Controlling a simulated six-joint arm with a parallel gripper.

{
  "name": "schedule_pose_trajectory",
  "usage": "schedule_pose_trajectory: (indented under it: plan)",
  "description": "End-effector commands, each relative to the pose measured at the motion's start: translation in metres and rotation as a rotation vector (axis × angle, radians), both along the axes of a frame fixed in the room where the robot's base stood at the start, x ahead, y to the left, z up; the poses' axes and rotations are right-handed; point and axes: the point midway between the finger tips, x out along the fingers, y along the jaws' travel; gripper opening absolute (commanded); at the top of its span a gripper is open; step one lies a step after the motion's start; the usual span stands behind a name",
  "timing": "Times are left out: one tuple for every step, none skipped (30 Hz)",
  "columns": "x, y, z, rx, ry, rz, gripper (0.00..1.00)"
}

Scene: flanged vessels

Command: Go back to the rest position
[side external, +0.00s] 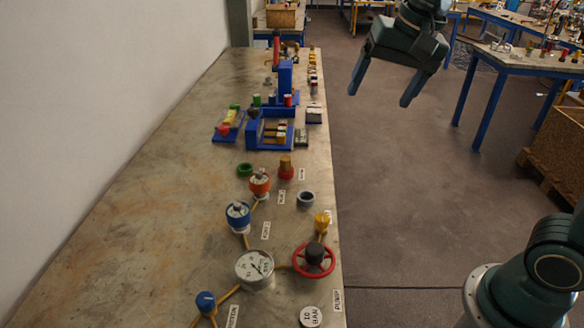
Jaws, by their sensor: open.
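My gripper (378,97) is at the upper right of the side external view. Its two fingers point down and stand apart with nothing between them. It hangs over the floor, beyond the right edge of the workbench (150,190), clear of everything on it. On the bench are an orange-red flanged vessel (260,184) and a blue flanged vessel (238,215), joined by yellow pipes. A green ring (244,170) and a grey ring (306,198) lie near them.
Blue fixtures (285,82) stand farther back. A blue-legged table (515,62) and a wooden crate (560,145) are at right. The floor between is clear.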

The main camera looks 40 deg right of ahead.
Motion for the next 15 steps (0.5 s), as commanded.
schedule_pose_trajectory:
  plan:
    - [-0.013, -0.002, 0.0, -0.015, -0.015, 0.042, 0.79]
    - [-0.02, -0.002, -0.001, -0.026, -0.022, 0.069, 0.79]
    - [-0.029, -0.003, -0.002, -0.041, -0.03, 0.106, 0.79]
    - [-0.036, -0.004, -0.004, -0.051, -0.037, 0.134, 0.79]
    - [-0.043, -0.005, -0.005, -0.062, -0.044, 0.161, 0.79]
    - [-0.052, -0.006, -0.007, -0.077, -0.054, 0.197, 0.79]
    - [-0.058, -0.006, -0.009, -0.089, -0.059, 0.225, 0.79]
    - [-0.065, -0.007, -0.011, -0.1, -0.066, 0.251, 0.79]
    - [-0.074, -0.008, -0.014, -0.116, -0.074, 0.287, 0.79]
    - [-0.08, -0.008, -0.016, -0.128, -0.081, 0.314, 0.79]
    - [-0.086, -0.009, -0.018, -0.141, -0.088, 0.341, 0.79]
    - [-0.095, -0.009, -0.022, -0.157, -0.096, 0.377, 0.79]
    - [-0.101, -0.01, -0.025, -0.17, -0.102, 0.403, 0.79]
    - [-0.107, -0.01, -0.028, -0.182, -0.109, 0.43, 0.79]
    - [-0.114, -0.011, -0.032, -0.2, -0.117, 0.463, 0.79]
